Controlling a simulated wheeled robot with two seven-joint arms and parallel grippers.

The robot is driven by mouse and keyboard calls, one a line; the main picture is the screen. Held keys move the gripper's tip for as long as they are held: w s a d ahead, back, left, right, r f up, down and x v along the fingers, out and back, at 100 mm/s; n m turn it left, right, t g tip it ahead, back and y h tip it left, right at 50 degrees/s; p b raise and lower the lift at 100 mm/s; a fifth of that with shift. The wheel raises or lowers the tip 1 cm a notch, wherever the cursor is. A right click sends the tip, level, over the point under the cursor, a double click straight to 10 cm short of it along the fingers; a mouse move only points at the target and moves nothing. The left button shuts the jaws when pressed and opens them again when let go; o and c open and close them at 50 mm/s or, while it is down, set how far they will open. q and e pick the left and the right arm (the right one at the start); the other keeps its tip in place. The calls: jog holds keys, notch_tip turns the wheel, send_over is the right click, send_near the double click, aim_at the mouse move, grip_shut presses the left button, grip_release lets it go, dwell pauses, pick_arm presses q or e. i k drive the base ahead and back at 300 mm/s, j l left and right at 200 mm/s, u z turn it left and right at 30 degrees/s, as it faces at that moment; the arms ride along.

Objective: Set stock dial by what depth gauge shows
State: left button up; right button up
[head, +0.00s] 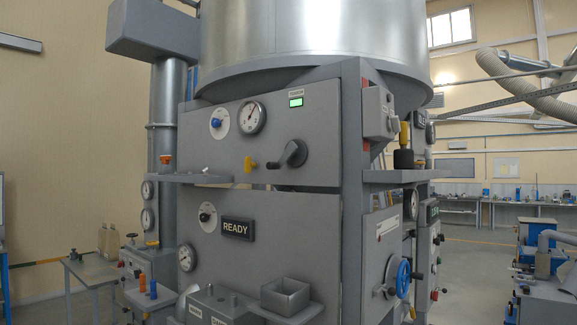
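The grey silo machine fills the middle of the head view. On its upper panel (330,130), a blue knob (215,122) sits on a white dial plate, with a round white gauge (252,118) just to its right. On the lower panel, a dark knob (206,217) sits on another white dial plate. More round gauges show at the lower left (187,257) and on the left side (148,190). The labels are too small to read, so I cannot tell which is the stock dial or the depth gauge. Neither gripper is in view.
A black crank (291,154) and yellow knob (249,164) project from the upper panel, below a lit green display (296,102). A "READY" sign (236,229), an open metal box (285,296) and a blue handwheel (401,278) are lower. Open floor (470,275) lies right.

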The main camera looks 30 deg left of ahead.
aim_at(215, 121)
jog(key=u, duration=1.45)
